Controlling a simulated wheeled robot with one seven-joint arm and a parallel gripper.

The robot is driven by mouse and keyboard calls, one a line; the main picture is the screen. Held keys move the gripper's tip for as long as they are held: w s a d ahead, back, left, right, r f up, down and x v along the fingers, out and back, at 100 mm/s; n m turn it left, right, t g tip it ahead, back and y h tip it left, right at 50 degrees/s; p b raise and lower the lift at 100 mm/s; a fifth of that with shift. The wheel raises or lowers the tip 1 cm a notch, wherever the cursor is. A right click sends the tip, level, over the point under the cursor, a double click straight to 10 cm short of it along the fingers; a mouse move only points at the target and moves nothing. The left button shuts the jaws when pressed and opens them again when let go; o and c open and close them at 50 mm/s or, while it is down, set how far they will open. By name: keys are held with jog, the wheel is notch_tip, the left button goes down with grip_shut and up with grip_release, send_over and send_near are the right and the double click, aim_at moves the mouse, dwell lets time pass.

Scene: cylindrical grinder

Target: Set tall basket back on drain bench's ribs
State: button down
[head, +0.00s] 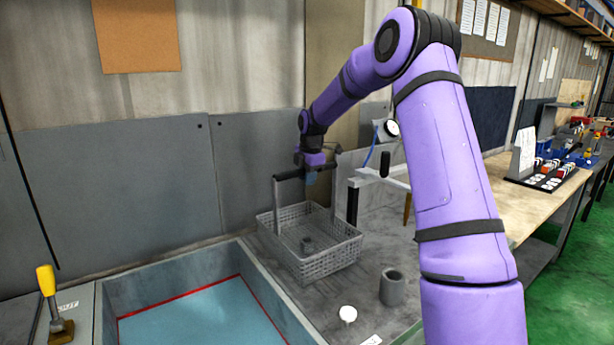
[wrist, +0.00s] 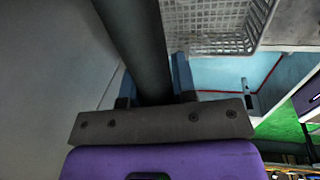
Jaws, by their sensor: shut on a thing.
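The tall basket (head: 318,262) is a grey mesh tray with a high handle, in the head view over the grey drain bench (head: 345,290), beside the tank. A small grey part (head: 308,244) shows inside it. My gripper (head: 311,174) is shut on the dark crossbar of the handle. In the wrist view the bar runs between my two blue fingers (wrist: 154,90), and the basket's mesh (wrist: 215,25) shows at the top. The basket looks about level. I cannot tell whether its bottom touches the bench, and the ribs cannot be made out.
A tank (head: 200,310) of blue liquid with a red line lies left of the bench. A grey cup (head: 392,287) and a white knob (head: 348,314) stand in front of the basket. The wall is close behind.

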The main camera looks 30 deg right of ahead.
jog(key=c, duration=0.9)
grip_release()
jog(key=shift+o, duration=0.3)
jog(key=shift+f, duration=0.1)
notch_tip(320, 180, up, 11)
jog(key=s, duration=0.2)
jog(key=s+a+r+m+t+h, duration=0.1)
jog(key=s+a+r+m, duration=0.3)
jog(key=s+a, duration=0.45)
jog(key=s+a+r+m, duration=0.4)
jog(key=s+a+r, duration=0.1)
jog(key=s, duration=0.6)
jog(key=s+a+f+m, duration=0.1)
jog(key=s+f+m, duration=0.1)
jog(key=s, duration=0.6)
jog(key=s+a+f+m+t, duration=0.1)
jog(key=s+a+f+m, duration=0.1)
jog(key=s+m, duration=0.3)
jog(key=s+a+f+m+t+y, duration=0.1)
jog(key=s+a+f+m, duration=0.1)
jog(key=s, duration=0.8)
jog(key=shift+s+m, duration=0.4)
jog(key=shift+m, duration=0.3)
